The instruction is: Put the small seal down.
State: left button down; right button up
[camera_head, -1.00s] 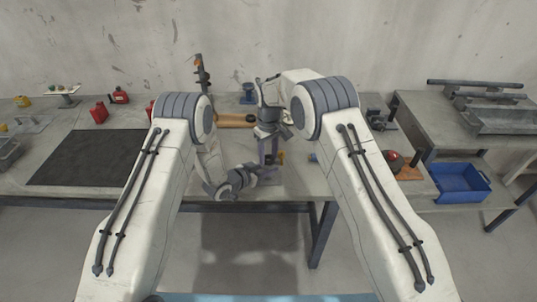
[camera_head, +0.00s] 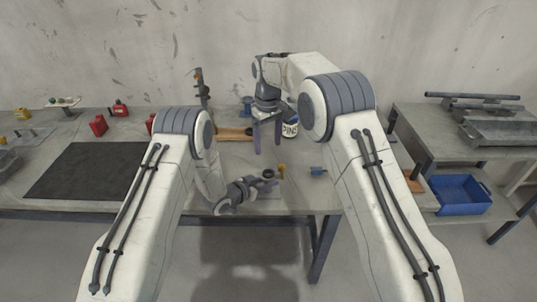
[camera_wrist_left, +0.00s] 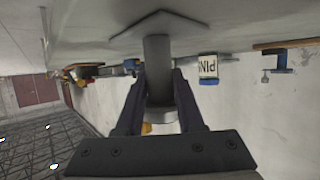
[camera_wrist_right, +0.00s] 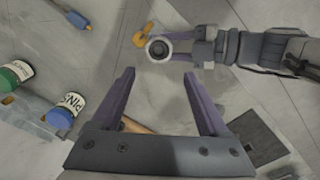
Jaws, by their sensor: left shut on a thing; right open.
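My left gripper (camera_head: 268,181) is shut on a dark grey post (camera_wrist_left: 158,58), which stands upright on a flat plate (camera_wrist_left: 160,22) in the left wrist view. I cannot tell for sure whether this ring is the small seal. My right gripper (camera_head: 268,147) is open with nothing between its fingers, above the table behind the left gripper. It also shows open in the right wrist view (camera_wrist_right: 160,73).
An orange piece (camera_head: 281,170) is close beside the post. A blue-ended item (camera_head: 317,171) lies to the right. A PINS can (camera_head: 290,129) and a wooden board (camera_head: 235,134) are at the back. A black mat (camera_head: 85,170) covers the left; a blue bin (camera_head: 462,190) is far right.

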pick_arm(q)
jog(key=shift+w+r, duration=0.1)
pick_arm(e)
jog(key=s+a+r, duration=0.1)
jog(key=s+r, duration=0.3)
jog(key=s, duration=0.4)
jog(key=s+a+r, duration=0.2)
jog(key=s+r, duration=0.2)
jog(key=s, duration=0.5)
pick_arm(q)
jog(key=shift+c, duration=2.2)
grip_release()
pick_arm(e)
jog(key=s+d+f, duration=0.1)
jog(key=s+d, duration=0.3)
jog(key=s, duration=0.7)
jog(key=s+d+f+y, duration=0.1)
jog(key=s+d+f, duration=0.1)
jog(key=s, duration=1)
jog(key=shift+d, duration=0.9)
